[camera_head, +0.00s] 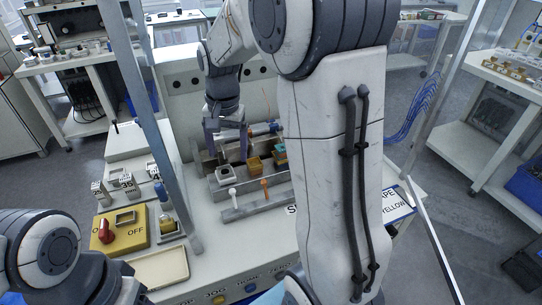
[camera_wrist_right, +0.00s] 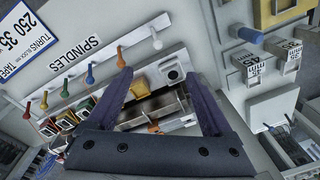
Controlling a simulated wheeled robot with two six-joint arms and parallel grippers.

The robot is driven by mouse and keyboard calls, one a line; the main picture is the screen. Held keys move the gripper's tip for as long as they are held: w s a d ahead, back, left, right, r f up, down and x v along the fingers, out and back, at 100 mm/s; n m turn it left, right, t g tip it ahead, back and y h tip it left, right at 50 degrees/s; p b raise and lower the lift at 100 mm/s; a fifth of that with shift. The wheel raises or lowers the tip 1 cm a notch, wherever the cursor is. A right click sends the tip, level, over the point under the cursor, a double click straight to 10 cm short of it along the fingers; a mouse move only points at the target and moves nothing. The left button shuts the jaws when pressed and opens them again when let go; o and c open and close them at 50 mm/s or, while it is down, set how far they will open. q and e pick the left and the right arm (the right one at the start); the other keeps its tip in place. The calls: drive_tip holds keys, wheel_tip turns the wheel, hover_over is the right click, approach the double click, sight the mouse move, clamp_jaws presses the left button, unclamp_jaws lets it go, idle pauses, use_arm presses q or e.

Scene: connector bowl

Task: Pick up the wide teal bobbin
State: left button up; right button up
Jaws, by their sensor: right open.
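A teal piece (camera_head: 280,149), likely the teal bobbin, shows at the back rack in the head view, partly hidden behind my right arm. In the right wrist view a teal-green piece (camera_wrist_right: 84,103) sits in the row of bobbins, left of the jaws; I cannot tell its width. My right gripper (camera_head: 227,146) points down over the rack, left of the teal piece. Its jaws (camera_wrist_right: 157,74) are open, with a white block (camera_wrist_right: 172,71) and a yellow block (camera_wrist_right: 138,88) showing near the fingertips. Neither is gripped. My left gripper is out of view.
A rail with coloured pegs (camera_wrist_right: 90,76) runs along the rack by the SPINDLES label (camera_wrist_right: 81,54). A yellow switch box (camera_head: 120,229) and an empty beige tray (camera_head: 160,269) stand at the front left. A grey upright post (camera_head: 160,150) rises left of the rack.

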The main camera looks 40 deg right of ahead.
drive_tip(key=w+d+f+m+b, duration=0.1)
drive_tip(key=d+m, duration=0.3)
drive_tip(key=d, duration=0.2)
drive_tip(key=w+d+f+m+b, duration=0.1)
drive_tip(key=d+m, duration=0.3)
drive_tip(key=d, duration=0.3)
drive_tip(key=w+d+f+m+b, duration=0.1)
drive_tip(key=d+f+m, duration=0.1)
drive_tip(key=d, duration=0.5)
drive_tip(key=shift+d+m+g, duration=0.15)
drive_tip(key=shift+m+g, duration=0.25)
drive_tip(key=shift+m, duration=0.5)
drive_tip(key=shift+w+a+f, duration=0.1)
drive_tip(key=shift+w+f, duration=0.1)
drive_tip(key=shift+f, duration=1.35)
drive_tip(key=shift+w+a+f, duration=0.1)
drive_tip(key=shift+w+f, duration=0.1)
drive_tip(key=shift+f, duration=1.35)
clamp_jaws()
drive_tip(key=shift+r, duration=0.1)
